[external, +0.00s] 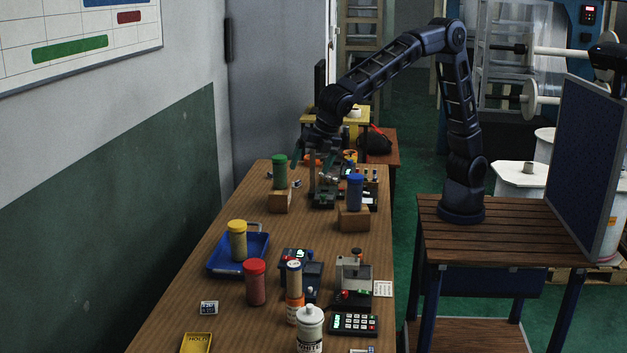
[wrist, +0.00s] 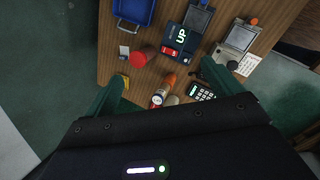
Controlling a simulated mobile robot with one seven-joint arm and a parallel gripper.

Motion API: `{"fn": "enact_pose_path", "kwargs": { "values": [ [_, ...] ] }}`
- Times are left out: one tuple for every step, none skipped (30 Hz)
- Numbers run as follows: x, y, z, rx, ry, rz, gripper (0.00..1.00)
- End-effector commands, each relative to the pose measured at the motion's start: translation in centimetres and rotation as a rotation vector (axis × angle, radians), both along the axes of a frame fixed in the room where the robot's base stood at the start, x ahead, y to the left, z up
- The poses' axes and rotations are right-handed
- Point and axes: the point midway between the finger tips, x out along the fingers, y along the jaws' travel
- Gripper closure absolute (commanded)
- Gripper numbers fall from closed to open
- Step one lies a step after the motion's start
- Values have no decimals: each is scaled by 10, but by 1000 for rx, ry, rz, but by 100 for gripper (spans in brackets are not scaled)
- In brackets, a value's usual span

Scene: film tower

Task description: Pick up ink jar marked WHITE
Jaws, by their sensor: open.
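The white jar marked WHITE (external: 309,332) stands upright on the wooden bench at the near edge of the external view, left of a keypad. In the wrist view a pale rounded shape (wrist: 172,100), partly hidden by my gripper body, is probably this jar. My gripper (external: 320,172) is over the far part of the bench in the external view, well away from the jar. Its green fingers are spread wide in the wrist view (wrist: 168,88), with nothing held between them.
A red jar (external: 255,283), blue tray (external: 230,266), keypad (external: 354,323) and switch devices surround the area. Wooden blocks (external: 353,218) carry jars farther back.

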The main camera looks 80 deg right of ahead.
Motion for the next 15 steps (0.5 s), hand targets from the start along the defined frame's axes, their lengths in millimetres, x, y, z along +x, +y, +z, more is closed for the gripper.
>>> {"fn": "enact_pose_path", "kwargs": {
  "values": [
    [1, 25, -13, -23, 4, 65, 9],
    [1, 38, -19, -37, 3, 103, 9],
    [2, 55, -27, -55, 3, 153, 9],
    [1, 68, -34, -69, 3, 192, 9],
    [1, 80, -40, -81, 3, 229, 9],
    [-1, 98, -49, -100, 3, 281, 9],
    [-2, 110, -56, -113, 2, 318, 9],
    [-4, 123, -64, -127, 2, 356, 9],
    [-6, 140, -74, -144, 1, 407, 9],
    [-9, 153, -81, -158, 0, 445, 9],
    [-11, 166, -89, -171, 0, 483, 9],
    [-16, 183, -100, -188, -1, 533, 9],
    [-19, 196, -108, -202, -2, 571, 9],
    [-23, 208, -117, -216, -3, 609, 9],
    [-28, 224, -128, -234, -4, 660, 9]
  ]
}}
